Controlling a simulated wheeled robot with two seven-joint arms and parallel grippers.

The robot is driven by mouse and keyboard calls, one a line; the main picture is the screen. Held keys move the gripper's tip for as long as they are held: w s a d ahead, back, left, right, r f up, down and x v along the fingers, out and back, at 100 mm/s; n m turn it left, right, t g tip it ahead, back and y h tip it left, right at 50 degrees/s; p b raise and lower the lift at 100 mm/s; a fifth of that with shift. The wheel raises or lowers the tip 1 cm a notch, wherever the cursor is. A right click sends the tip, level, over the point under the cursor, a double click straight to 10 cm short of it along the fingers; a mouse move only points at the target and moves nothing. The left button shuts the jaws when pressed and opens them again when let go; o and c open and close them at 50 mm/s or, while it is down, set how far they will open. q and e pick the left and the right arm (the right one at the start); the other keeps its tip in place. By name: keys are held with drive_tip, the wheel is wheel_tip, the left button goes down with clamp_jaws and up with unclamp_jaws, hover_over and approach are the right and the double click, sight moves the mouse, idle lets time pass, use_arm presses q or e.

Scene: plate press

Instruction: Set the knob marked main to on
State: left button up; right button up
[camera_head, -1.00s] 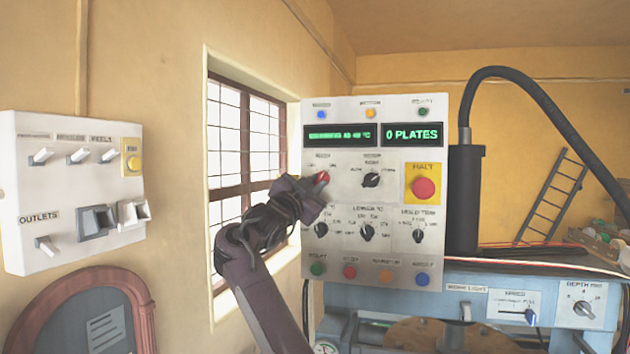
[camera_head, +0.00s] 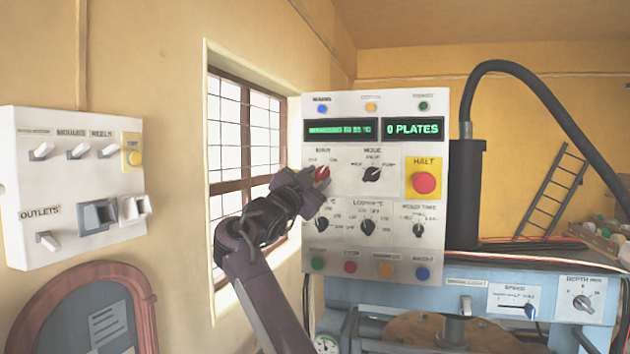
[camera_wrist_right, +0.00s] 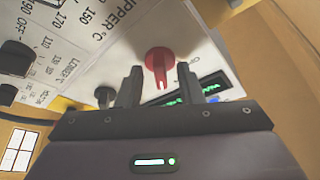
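The red main knob (camera_head: 322,172) is at the upper left of the white control panel (camera_head: 397,105), under the small green display, with small labels above it. It also shows in the right wrist view (camera_wrist_right: 158,62). My right gripper (camera_head: 310,179) is right at the knob, coming from the lower left. In the right wrist view its two fingers (camera_wrist_right: 171,88) stand apart, one on each side of the knob, with gaps visible, so it is open. I cannot tell clearly which label the knob points at. My left gripper is not in view.
A black mode knob (camera_head: 372,174) and a red halt button (camera_head: 424,183) are to the right. A row of black knobs (camera_head: 368,226) lies below. A switch box (camera_head: 75,185) hangs on the left wall beside the window. A black hose (camera_head: 545,95) arches at right.

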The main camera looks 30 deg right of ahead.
drive_tip(key=shift+s+a+f+b, duration=0.15)
drive_tip(key=shift+a+f+b, duration=0.1)
drive_tip(key=shift+a+b, duration=0.05)
drive_tip(key=b+v, duration=0.4)
drive_tip(key=v, duration=0.3)
drive_tip(key=shift+r, duration=0.1)
idle(0.4)
